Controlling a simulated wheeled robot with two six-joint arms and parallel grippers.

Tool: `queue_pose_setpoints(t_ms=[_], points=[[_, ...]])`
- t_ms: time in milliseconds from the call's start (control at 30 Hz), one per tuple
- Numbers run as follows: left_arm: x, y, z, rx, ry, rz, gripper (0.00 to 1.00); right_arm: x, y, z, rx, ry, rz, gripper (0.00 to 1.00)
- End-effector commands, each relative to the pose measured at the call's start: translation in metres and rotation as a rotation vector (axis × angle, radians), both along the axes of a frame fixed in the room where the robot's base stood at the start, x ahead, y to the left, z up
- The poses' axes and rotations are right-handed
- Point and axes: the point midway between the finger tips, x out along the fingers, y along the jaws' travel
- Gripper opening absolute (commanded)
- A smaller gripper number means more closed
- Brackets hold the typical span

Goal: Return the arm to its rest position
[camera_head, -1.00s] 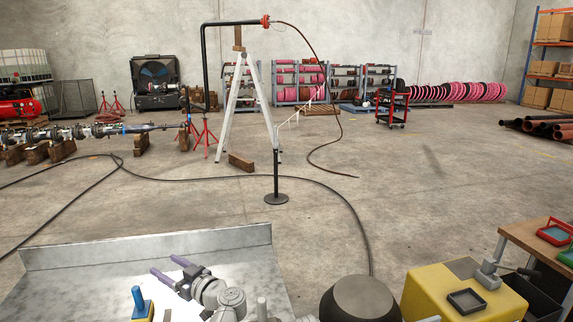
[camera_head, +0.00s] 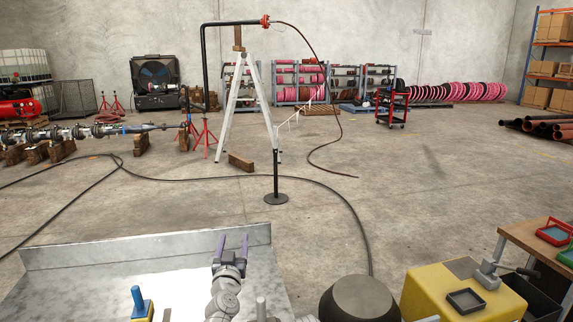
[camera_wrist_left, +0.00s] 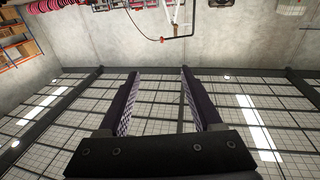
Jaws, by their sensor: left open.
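My left gripper (camera_head: 233,243) is over the metal tray-like bench (camera_head: 80,280) at the bottom of the head view. Its two purple fingers are apart and point away toward the bench's raised back edge. Nothing is between them. In the left wrist view the open fingers of the left gripper (camera_wrist_left: 158,75) show against the ceiling and wall, with the room upside down. No flanged spool can be made out for certain. My right gripper is not in view.
A blue-handled tool (camera_head: 140,302) stands on the bench left of the gripper. A dark round drum (camera_head: 360,298) and a yellow block (camera_head: 455,295) with a small tray stand to the right. Open concrete floor lies beyond, crossed by a black hose (camera_head: 335,192).

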Motion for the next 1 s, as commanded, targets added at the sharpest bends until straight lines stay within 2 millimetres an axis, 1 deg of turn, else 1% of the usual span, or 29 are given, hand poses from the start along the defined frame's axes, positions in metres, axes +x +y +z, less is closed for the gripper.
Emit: queue_pose_setpoints(t_ms=[33,67,100,133,167,200,267,300,367,400,467,500,600,700,867,900,933,1000], points=[[-0.002,-0.016,-0.013,0.006,0.061,-0.087,0.66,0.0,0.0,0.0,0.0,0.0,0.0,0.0],[-0.004,-0.026,-0.023,0.009,0.105,-0.137,0.66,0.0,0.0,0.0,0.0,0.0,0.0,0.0],[-0.007,-0.037,-0.037,0.011,0.169,-0.197,0.66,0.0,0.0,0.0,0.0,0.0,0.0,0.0],[-0.011,-0.044,-0.049,0.013,0.222,-0.238,0.66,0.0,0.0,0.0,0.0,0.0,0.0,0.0],[-0.016,-0.051,-0.061,0.015,0.278,-0.275,0.66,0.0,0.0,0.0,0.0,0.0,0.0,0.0],[-0.024,-0.057,-0.078,0.016,0.359,-0.317,0.66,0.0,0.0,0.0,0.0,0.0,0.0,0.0],[-0.038,-0.063,-0.104,0.016,0.49,-0.364,0.66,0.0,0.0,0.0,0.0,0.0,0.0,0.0],[-0.05,-0.064,-0.122,0.017,0.583,-0.384,0.66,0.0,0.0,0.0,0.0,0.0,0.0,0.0],[-0.069,-0.062,-0.148,0.014,0.728,-0.396,0.66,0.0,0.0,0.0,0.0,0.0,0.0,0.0],[-0.083,-0.058,-0.163,0.011,0.823,-0.393,0.66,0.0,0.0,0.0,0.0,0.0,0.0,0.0],[-0.104,-0.049,-0.184,0.008,0.957,-0.372,0.66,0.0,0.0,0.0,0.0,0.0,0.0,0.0],[-0.118,-0.043,-0.195,0.005,1.04,-0.351,0.66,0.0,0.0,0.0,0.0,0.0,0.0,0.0],[-0.151,-0.025,-0.215,-0.005,1.218,-0.283,0.66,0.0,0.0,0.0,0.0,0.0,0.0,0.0],[-0.18,-0.007,-0.227,-0.013,1.368,-0.198,0.66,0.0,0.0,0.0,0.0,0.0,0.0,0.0],[-0.224,0.021,-0.236,-0.031,1.57,-0.04,0.66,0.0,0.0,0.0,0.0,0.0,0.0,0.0],[-0.229,0.02,-0.248,-0.026,1.589,-0.029,0.66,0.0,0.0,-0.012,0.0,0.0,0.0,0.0],[-0.229,0.016,-0.257,-0.016,1.588,-0.039,0.66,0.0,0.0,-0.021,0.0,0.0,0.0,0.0],[-0.231,0.008,-0.27,0.004,1.593,-0.052,0.66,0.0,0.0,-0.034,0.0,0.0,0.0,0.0]])
